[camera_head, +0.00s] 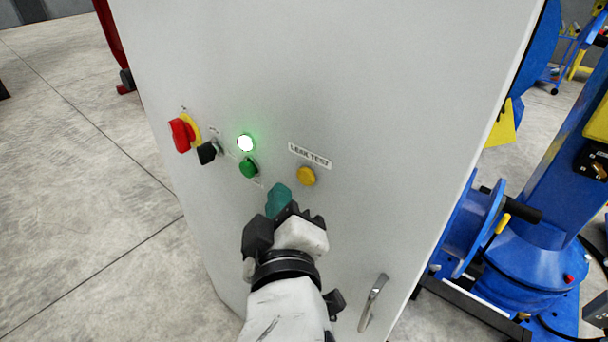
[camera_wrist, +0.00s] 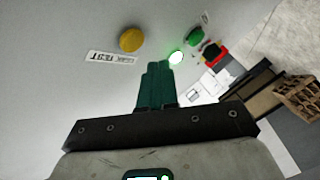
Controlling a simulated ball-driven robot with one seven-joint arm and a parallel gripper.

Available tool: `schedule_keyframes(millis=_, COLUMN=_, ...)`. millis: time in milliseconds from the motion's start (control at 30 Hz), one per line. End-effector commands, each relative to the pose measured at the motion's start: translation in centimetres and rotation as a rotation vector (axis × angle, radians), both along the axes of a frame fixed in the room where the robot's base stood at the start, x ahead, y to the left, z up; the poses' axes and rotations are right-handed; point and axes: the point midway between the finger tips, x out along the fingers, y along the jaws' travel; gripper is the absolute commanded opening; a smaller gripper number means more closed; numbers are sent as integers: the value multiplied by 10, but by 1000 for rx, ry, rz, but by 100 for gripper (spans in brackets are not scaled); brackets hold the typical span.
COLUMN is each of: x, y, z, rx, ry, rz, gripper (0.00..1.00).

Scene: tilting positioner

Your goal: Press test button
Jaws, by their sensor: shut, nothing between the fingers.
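A yellow round button (camera_head: 307,176) sits on the front of a light grey cabinet (camera_head: 340,75), under a label that reads like "LEAK TEST" (camera_head: 310,156). In the wrist view the yellow button (camera_wrist: 131,39) is beyond the fingertips, to their upper left, beside its label (camera_wrist: 111,57). My gripper (camera_head: 279,195) has teal fingers, shut together and empty. In the head view it is in front of the panel, a little below and left of the yellow button. The fingers show in the wrist view (camera_wrist: 157,68). Whether the fingertips touch the panel, I cannot tell.
Left of the yellow button are a lit white-green lamp (camera_head: 246,143), a green button (camera_head: 248,168), a black switch (camera_head: 208,152) and a red knob (camera_head: 181,135) on yellow. A metal handle (camera_head: 373,302) sticks out lower right. Blue machinery (camera_head: 530,250) stands right of the cabinet.

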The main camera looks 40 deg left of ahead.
Motion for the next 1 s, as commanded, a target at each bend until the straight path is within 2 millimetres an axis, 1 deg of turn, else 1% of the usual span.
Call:
schedule_keyframes(millis=100, x=11, y=-1, z=2, rx=1, ry=1, rz=-1, gripper=0)
schedule_keyframes(millis=300, x=18, y=-2, z=1, rx=2, ry=1, rz=0, gripper=0)
schedule_keyframes(millis=1000, x=18, y=-2, z=1, rx=1, ry=0, rz=1, gripper=0)
